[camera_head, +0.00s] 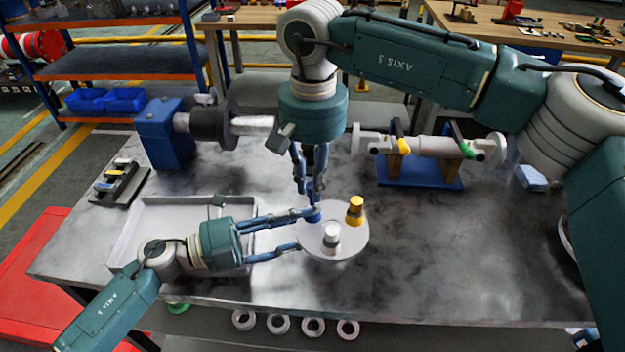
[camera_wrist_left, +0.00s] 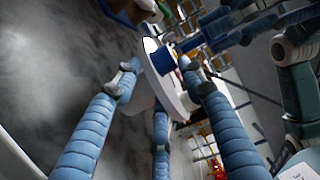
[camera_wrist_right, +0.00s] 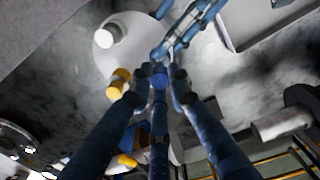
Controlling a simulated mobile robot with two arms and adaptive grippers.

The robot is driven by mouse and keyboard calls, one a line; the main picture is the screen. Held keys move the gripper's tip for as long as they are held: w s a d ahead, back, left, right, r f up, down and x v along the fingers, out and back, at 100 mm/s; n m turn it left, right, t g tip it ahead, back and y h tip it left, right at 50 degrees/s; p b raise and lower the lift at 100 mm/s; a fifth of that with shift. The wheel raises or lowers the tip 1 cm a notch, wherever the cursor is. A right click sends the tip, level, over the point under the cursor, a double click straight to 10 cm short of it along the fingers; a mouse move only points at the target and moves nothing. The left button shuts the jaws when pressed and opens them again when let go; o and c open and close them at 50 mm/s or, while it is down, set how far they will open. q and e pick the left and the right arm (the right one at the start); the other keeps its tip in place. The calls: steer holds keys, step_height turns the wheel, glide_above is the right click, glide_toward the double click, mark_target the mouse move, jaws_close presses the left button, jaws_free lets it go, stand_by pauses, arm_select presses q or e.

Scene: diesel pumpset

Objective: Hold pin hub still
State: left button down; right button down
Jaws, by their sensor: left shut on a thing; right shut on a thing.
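The pin hub (camera_head: 350,238) is a round pale disc over the table. A white pin (camera_head: 331,236) and a yellow pin (camera_head: 355,209) stand on it; the hub also shows in the left wrist view (camera_wrist_left: 178,97). My left gripper (camera_head: 305,230) comes from the left and is shut on the hub's rim. My right gripper (camera_head: 309,196) points down from above and is shut on a blue pin (camera_head: 313,216) at the hub's upper left edge. The blue pin shows between the fingers in the right wrist view (camera_wrist_right: 160,78). How deep it sits in the hub is hidden.
A white tray (camera_head: 125,238) lies left, partly under my left gripper. A blue machine with a shaft (camera_head: 166,135) stands at the back left. A blue stand with a pale shaft (camera_head: 420,172) is at the back right. The table right of the hub is clear.

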steer(key=shift+s+f, duration=0.1)
steer(key=shift+f, duration=1.35)
stand_by(0.4)
steer(key=c, duration=1.5)
jaws_free()
steer(key=shift+c, duration=0.2)
step_height(320, 180, up, 12)
